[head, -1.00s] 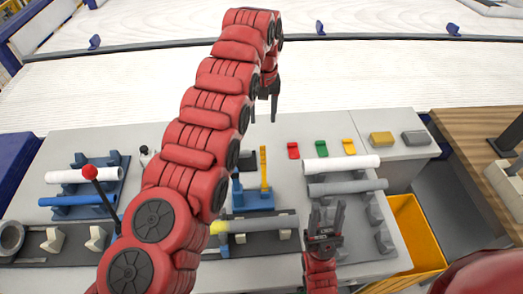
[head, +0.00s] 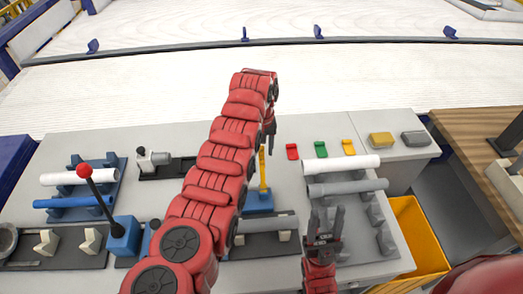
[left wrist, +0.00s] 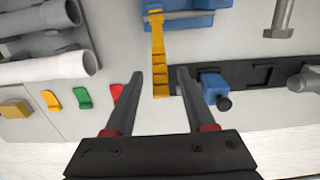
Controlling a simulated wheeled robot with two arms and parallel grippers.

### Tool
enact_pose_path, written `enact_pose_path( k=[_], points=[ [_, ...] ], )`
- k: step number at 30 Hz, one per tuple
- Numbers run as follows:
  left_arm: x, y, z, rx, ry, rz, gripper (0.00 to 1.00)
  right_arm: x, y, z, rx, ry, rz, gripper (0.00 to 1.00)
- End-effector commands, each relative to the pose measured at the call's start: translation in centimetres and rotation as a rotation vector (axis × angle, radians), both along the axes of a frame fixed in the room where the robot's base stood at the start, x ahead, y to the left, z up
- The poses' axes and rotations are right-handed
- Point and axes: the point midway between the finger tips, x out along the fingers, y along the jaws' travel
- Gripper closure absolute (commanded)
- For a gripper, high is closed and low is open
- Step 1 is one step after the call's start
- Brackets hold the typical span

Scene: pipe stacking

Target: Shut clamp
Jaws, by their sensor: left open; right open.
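The clamp has a blue base (head: 258,203) and a long yellow lever (head: 263,172) standing up from it, partly behind my left arm. In the left wrist view the yellow lever (left wrist: 158,48) reaches from the blue base (left wrist: 185,18) into the gap between my left fingers. My left gripper (left wrist: 160,76) is open, one finger on each side of the lever's free end, with no clear contact. In the head view my left gripper (head: 268,148) is near the lever's top and partly hidden by the arm. My right gripper (head: 328,212) is open and empty near the bench front.
A grey pipe (head: 268,222) lies on a black holder just in front of the clamp. White (head: 342,165) and grey pipes (head: 350,187) rest on a rack to the right. Red (head: 292,151), green and yellow tabs lie behind. A red-knobbed lever (head: 85,172) stands left.

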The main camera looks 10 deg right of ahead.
Motion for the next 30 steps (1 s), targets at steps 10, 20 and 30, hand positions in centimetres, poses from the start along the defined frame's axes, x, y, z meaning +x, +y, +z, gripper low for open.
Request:
enact_pose_path(
  k=[10,20,30],
  points=[
    [0.0,0.0,-2.5,0.000,0.002,0.001,0.45,0.0,0.0,0.5,0.000,0.001,0.000,0.50],
    [0.0,0.0,-2.6,-0.001,0.001,0.001,0.61,0.0,0.0,0.5,0.000,0.000,0.000,0.50],
    [0.0,0.0,-2.6,0.000,0.001,0.001,1.00,0.0,0.0,0.5,0.000,0.000,0.000,0.50]
  ],
)
